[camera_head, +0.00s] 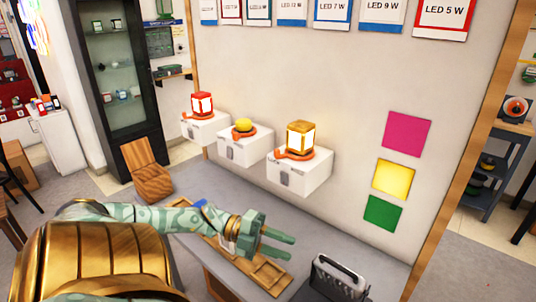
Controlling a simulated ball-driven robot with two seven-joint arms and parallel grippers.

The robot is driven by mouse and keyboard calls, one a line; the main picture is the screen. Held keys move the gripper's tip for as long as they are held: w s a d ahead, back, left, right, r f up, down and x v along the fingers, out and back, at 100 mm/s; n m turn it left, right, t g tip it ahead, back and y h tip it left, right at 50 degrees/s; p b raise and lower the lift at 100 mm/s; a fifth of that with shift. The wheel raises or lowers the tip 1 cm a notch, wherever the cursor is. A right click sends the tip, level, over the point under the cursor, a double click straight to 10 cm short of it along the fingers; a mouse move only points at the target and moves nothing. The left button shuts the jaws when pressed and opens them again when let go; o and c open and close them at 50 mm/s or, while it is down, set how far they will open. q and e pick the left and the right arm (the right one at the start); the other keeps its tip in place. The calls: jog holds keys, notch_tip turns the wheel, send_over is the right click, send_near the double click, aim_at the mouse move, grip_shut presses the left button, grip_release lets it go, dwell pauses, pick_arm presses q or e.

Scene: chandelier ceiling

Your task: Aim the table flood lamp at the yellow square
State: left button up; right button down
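The yellow square (393,179) is on the pale wall panel, between a magenta square (407,133) above and a green square (383,213) below. A dark, ribbed flood lamp (331,281) with a light top edge stands on the grey table at the bottom, cut off by the frame. Its lit face and exact aim cannot be told. My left gripper (289,247) is green, with its two fingers apart and nothing between them. It is above the table, up and left of the lamp and apart from it. My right gripper is not in view.
A wooden tray (272,279) lies on the table under my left gripper. Three white wall boxes carry a red lantern (202,103), a small yellow lamp (243,125) and a lit amber lantern (301,137). Table surface shows clear (372,258) right of the flood lamp.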

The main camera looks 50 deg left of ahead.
pick_arm(q)
jog(key=shift+v, duration=1.65)
jog(key=shift+d+f, duration=0.1)
